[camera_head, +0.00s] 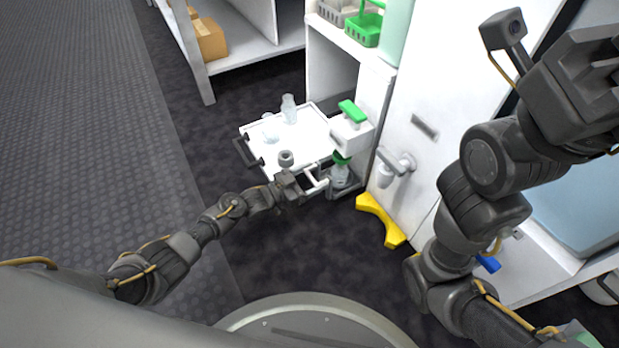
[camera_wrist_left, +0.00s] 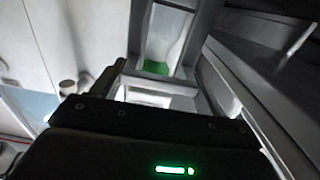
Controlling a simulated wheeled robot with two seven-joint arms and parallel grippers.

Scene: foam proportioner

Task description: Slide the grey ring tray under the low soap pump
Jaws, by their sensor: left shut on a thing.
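The low soap pump (camera_head: 350,135) is a white dispenser with a green top on the cabinet's side. Below it a clear bottle with a green cap (camera_head: 340,172) stands in a low grey tray (camera_head: 347,190), which I take as the ring tray. The bottle, with its green part, also shows in the left wrist view (camera_wrist_left: 165,45). My left gripper (camera_head: 292,187) is shut at the pale handle (camera_head: 317,178) in front of the tray; the handle also shows in the wrist view (camera_wrist_left: 155,90). The exact grip is hidden. My right gripper (camera_head: 585,75) is raised at upper right; its fingers are unclear.
A white cart top (camera_head: 290,140) with clear glassware and a small grey ring (camera_head: 286,158) stands just behind my left gripper. Dark floor is free in front.

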